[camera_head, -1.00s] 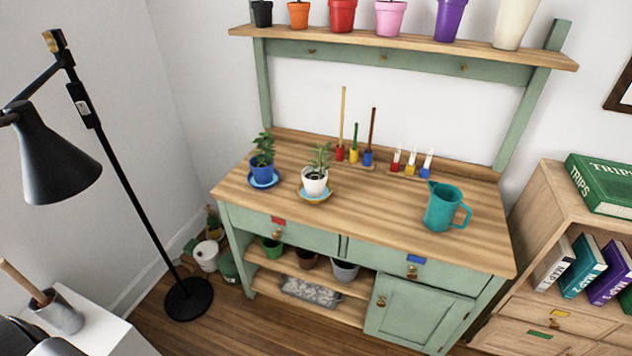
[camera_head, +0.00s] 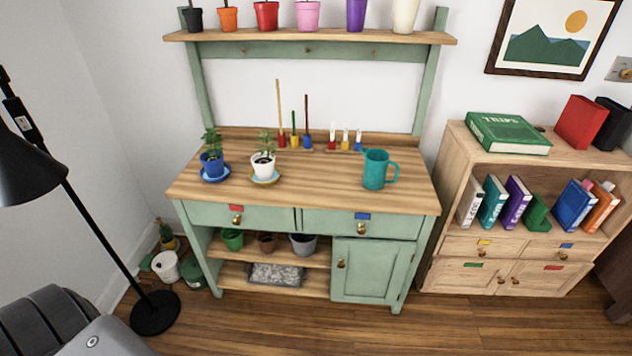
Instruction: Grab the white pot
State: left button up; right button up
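A white bucket-like pot (camera_head: 166,267) is on the floor left of the bench. Neither of my grippers is in view. A dark grey part at the lower left looks like part of my arm.
A blue potted plant (camera_head: 211,162) stands left of the white pot, and a teal jug (camera_head: 375,170) to the right. A black floor lamp (camera_head: 75,215) stands at the left. A bookcase (camera_head: 450,185) is on the right. Wooden floor before the bench is clear.

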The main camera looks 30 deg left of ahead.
aim_at(263, 161)
jog(key=z, duration=0.6)
jog(key=k, duration=0.85)
jog(key=z, duration=0.75)
jog(key=i, duration=1.25)
jog(key=u, duration=0.45)
jog(key=i, duration=0.95)
jog(key=u, duration=1.5)
jog(key=i, duration=0.7)
jog(key=u, duration=0.75)
